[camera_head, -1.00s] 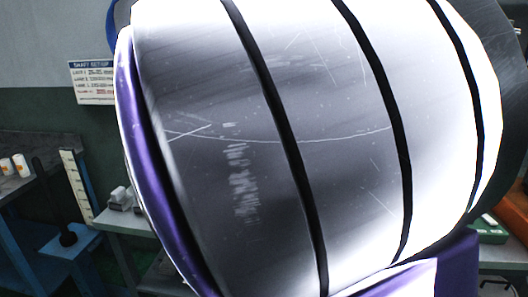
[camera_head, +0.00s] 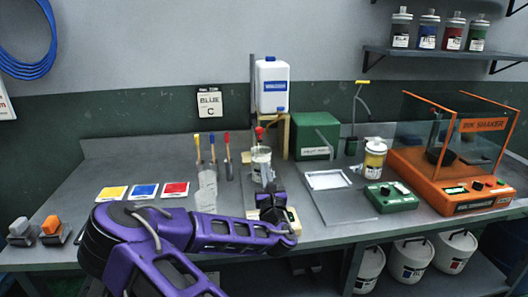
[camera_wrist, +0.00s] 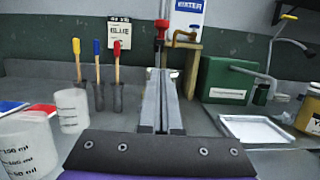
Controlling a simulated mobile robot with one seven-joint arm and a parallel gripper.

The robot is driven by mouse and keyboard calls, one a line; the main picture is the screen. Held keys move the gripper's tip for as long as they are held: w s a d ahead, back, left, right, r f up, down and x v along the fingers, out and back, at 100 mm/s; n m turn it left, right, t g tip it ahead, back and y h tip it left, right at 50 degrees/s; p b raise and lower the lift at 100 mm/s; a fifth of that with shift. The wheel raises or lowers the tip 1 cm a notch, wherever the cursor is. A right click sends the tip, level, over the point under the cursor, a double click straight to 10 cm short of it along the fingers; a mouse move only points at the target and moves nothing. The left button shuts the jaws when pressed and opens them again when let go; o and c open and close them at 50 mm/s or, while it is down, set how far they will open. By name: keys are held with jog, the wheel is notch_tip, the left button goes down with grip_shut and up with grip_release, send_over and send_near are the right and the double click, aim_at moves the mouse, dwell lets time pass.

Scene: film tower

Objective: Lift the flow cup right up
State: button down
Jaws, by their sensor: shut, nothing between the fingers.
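A red-topped tool (camera_head: 259,134), which I take to be the flow cup, stands upright in or behind a clear container (camera_head: 261,158) on the bench; its lower part is hard to make out. In the wrist view its red top (camera_wrist: 162,27) rises just beyond my fingertips. My gripper (camera_head: 267,184) is low over the bench in front of the container. In the wrist view the fingers (camera_wrist: 161,72) are pressed together and empty, and they hide most of the container and the tool's lower part.
Clear measuring cups (camera_wrist: 72,110) stand left of my gripper, with colour-handled spatulas (camera_head: 212,148) behind them. A white bottle (camera_head: 272,85) stands on a wooden stand at the back. A green box (camera_head: 316,138), a white tray (camera_head: 327,180) and an orange shaker (camera_head: 455,185) are to the right.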

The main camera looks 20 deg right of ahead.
jog(key=x, duration=1)
notch_tip(320, 180, up, 21)
jog(key=p, duration=0.6)
dwell(0.4)
